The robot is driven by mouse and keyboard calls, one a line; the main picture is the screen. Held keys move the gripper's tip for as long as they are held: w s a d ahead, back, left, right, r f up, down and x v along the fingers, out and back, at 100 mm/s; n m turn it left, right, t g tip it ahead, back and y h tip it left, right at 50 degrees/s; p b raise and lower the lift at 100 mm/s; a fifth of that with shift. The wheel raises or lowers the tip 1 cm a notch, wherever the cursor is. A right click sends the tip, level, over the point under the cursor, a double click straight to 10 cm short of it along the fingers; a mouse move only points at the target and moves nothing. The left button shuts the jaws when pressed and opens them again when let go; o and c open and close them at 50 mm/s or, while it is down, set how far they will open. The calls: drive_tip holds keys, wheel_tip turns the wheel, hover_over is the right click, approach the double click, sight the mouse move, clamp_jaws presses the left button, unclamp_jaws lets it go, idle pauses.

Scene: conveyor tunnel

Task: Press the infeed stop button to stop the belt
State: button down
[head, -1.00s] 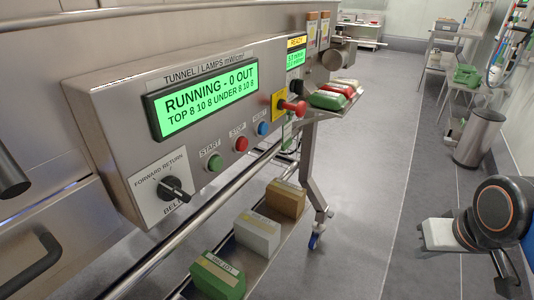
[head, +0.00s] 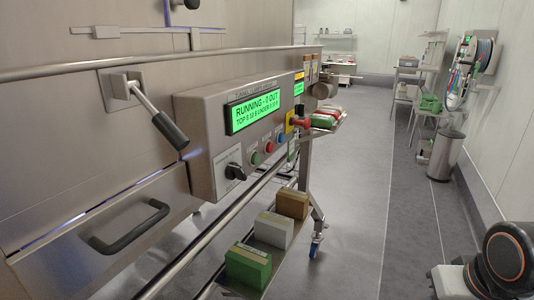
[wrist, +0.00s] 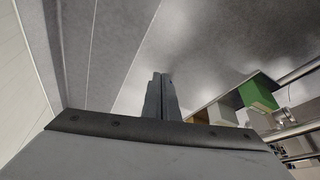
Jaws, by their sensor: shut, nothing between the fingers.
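The steel control panel (head: 205,155) is on the machine's side in the head view. Its green display (head: 255,111) reads "RUNNING - 0 OUT". Below it are a green button (head: 255,158), a red button (head: 269,147) and a blue button (head: 280,137). A larger red button (head: 302,123) stands out from a yellow mount at the panel's far end. No label reading "infeed" is legible. My gripper (wrist: 162,77) is shut and empty in the wrist view, above the floor. It is out of the head view, well apart from the panel.
A black-handled lever (head: 170,129) and a drawer handle (head: 130,230) stick out at left. A rail runs along the machine. Below it, a shelf holds a green box (head: 248,268), a white box (head: 273,230) and a brown box (head: 292,204). The aisle floor (head: 350,220) is clear; a bin (head: 445,152) stands right.

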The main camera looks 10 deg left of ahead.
sight(270, 148)
drive_tip(key=w+a+r+m+g+y, duration=0.1)
drive_tip(key=w+a+r+m+y, duration=0.2)
drive_tip(key=w+a+r+m, duration=0.2)
drive_tip(key=w+a+r+m+g+y, duration=0.2)
drive_tip(key=w+a+r, duration=0.4)
drive_tip(key=w+a, duration=0.5)
drive_tip(key=w+a+r+m+g+y, duration=0.1)
drive_tip(key=w+a+r+m+y, duration=0.3)
drive_tip(key=w, duration=0.8)
drive_tip(key=a+r+m, duration=0.2)
drive_tip(key=a+m, duration=0.1)
drive_tip(key=a, duration=0.1)
drive_tip(key=shift+w+r+m, duration=0.3)
drive_tip(key=shift+w, duration=0.05)
drive_tip(key=shift+a, duration=0.1)
drive_tip(key=w+a, duration=0.3)
drive_tip(key=a, duration=0.5)
drive_tip(key=shift+a, duration=0.25)
idle(0.5)
drive_tip(key=shift+w+a, duration=0.1)
drive_tip(key=shift+a, duration=0.15)
